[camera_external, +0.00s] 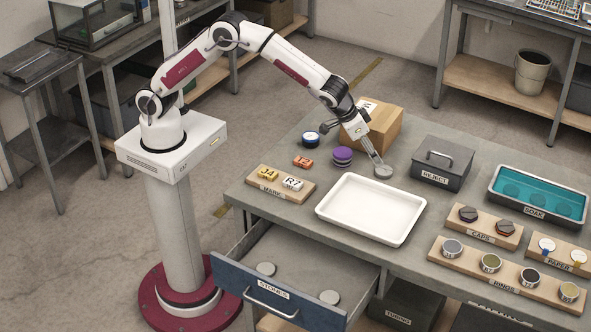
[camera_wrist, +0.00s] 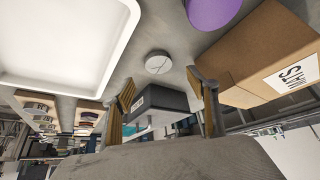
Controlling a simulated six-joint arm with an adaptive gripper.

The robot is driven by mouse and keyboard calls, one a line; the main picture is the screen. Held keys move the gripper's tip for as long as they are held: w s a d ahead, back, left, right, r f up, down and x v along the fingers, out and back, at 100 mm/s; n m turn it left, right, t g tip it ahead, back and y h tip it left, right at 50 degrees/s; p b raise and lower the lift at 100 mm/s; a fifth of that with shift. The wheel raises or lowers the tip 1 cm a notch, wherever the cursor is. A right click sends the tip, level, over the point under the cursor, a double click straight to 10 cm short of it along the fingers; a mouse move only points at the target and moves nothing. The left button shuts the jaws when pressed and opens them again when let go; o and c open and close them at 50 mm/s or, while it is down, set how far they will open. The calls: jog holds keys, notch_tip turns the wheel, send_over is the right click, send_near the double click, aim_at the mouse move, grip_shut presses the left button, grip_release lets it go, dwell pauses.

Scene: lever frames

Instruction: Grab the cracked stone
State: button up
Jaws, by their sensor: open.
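A round grey stone with thin dark crack lines on its top (camera_wrist: 158,63) lies flat on the table, just beyond my fingertips in the wrist view.
The white tray (camera_external: 371,209) lies in front of the stone. A cardboard box (camera_external: 385,128) and purple discs (camera_external: 342,156) stand behind and left. The dark REJECT box (camera_external: 442,163) stands right. The STONES drawer (camera_external: 262,292) juts out in front.

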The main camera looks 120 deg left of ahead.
aim_at(384, 170)
jog(key=shift+x, duration=1.1)
jog(key=shift+f, duration=0.1)
jog(key=shift+x, duration=2.55)
jog(key=shift+w, duration=0.15)
jog(key=c, duration=1.2)
